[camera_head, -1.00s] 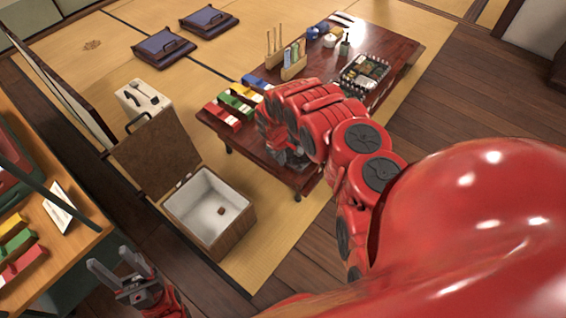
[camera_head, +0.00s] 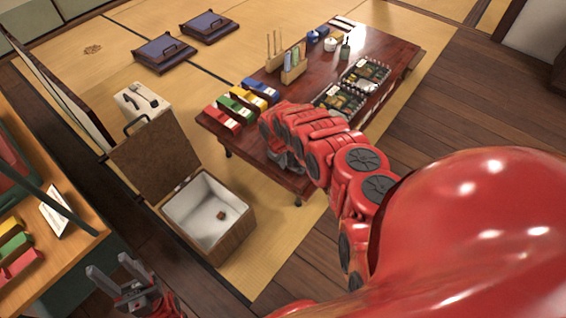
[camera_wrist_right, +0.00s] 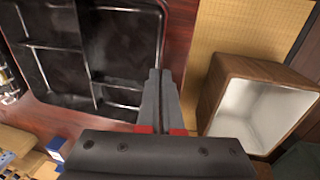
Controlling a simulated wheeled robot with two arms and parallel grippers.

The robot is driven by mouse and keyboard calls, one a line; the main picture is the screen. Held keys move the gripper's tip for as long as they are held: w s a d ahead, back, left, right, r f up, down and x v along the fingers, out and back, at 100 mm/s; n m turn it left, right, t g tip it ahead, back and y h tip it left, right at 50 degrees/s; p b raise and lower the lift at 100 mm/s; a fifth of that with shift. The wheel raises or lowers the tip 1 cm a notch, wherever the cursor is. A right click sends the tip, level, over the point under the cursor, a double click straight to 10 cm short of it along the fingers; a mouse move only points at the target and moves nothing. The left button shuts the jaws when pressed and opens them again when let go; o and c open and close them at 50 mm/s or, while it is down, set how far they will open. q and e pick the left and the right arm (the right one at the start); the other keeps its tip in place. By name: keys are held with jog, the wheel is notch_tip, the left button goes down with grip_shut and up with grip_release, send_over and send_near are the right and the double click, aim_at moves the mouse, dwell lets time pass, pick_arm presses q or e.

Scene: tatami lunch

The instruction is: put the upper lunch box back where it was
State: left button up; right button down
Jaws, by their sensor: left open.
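In the right wrist view a black lunch box (camera_wrist_right: 120,50) with bare dividers and pale metal rims fills the upper left. My right gripper (camera_wrist_right: 160,72) has its fingers close together across its right rim and appears shut on it. In the head view my right gripper (camera_head: 284,160) is low over the table's near end, and my arm hides that box. Two food-filled lunch boxes show there, a farther one (camera_head: 368,70) and a nearer one (camera_head: 341,99) partly behind my arm. My left gripper (camera_head: 110,270) is open and empty at the lower left.
The low brown table (camera_head: 400,52) also bears coloured blocks (camera_head: 243,98), a wooden rack (camera_head: 293,72) and small pots (camera_head: 330,45). An open wooden crate (camera_head: 238,238) with a white inside stands on the tatami. A shelf (camera_head: 75,235) is at the left.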

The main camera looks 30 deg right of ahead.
jog(key=c, duration=1.1)
grip_release()
jog(key=shift+f, duration=0.1)
